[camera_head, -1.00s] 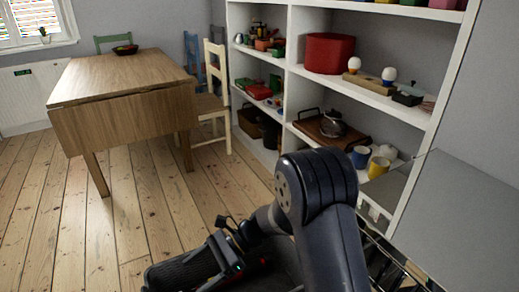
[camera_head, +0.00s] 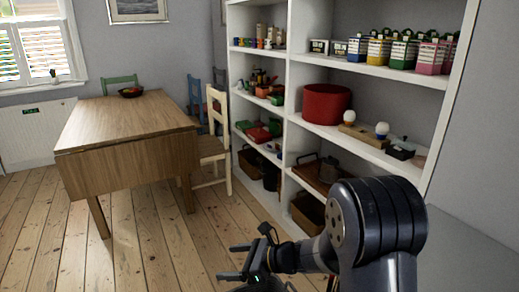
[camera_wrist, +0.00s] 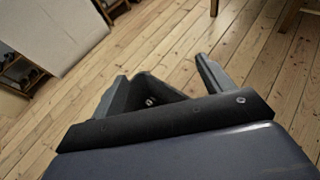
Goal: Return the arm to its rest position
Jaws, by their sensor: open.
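My gripper (camera_head: 236,261) is at the bottom middle of the head view, at the end of my dark arm, which bends at a large rounded joint in front of the shelf. Its two fingers point left and stand apart with nothing between them. In the wrist view my gripper (camera_wrist: 160,78) also shows open and empty, with bare floorboards beyond the fingers.
A white shelf unit (camera_head: 288,105) with toys, a red pot (camera_head: 326,104) and cartons stands behind my arm. A wooden table (camera_head: 125,125) and a cream chair (camera_head: 214,146) stand at the left. The floorboards (camera_head: 150,235) between are clear.

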